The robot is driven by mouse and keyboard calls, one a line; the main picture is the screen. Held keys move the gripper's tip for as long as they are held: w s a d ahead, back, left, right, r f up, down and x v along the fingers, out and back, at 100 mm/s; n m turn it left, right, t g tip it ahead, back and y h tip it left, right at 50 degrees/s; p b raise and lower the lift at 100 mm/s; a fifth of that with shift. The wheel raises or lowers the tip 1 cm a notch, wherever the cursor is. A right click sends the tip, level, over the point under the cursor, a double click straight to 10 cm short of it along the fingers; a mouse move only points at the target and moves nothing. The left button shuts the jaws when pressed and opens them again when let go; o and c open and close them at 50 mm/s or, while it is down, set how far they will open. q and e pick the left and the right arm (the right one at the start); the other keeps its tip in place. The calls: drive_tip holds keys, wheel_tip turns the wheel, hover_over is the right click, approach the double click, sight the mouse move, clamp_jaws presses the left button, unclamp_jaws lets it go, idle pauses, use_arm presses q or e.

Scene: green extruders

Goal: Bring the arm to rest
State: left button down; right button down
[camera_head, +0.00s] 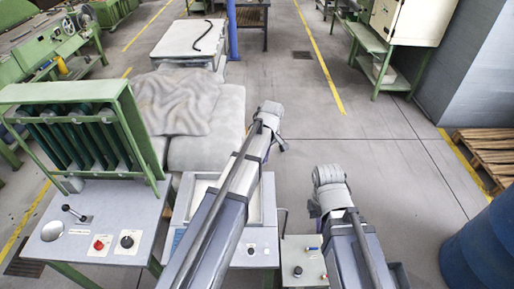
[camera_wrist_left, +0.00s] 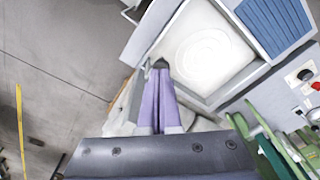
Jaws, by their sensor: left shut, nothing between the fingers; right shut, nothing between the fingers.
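My left arm (camera_head: 225,205) reaches forward from the bottom of the head view, across the grey machine. My left gripper (camera_wrist_left: 160,65) shows in the left wrist view, with its two purple-grey fingers together and nothing between them. Its tips appear over the edge of a white tray with a round pattern (camera_wrist_left: 203,52); I cannot tell the height. I cannot make out this gripper in the head view. My right arm (camera_head: 350,225) rises at the lower right, to the right of the left arm. Its gripper does not show in either view.
A control panel with a red knob (camera_head: 98,245) and a green slatted frame (camera_head: 85,130) stand at left. A cloth-covered bale (camera_head: 180,105) lies ahead. A blue barrel (camera_head: 485,245) and a wooden pallet (camera_head: 490,155) are at right. The floor right of centre is open.

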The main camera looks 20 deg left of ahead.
use_arm(q)
drive_tip(key=shift+r, duration=0.65)
use_arm(e)
drive_tip(key=shift+r, duration=0.6)
use_arm(q)
drive_tip(key=shift+s+d, duration=0.1)
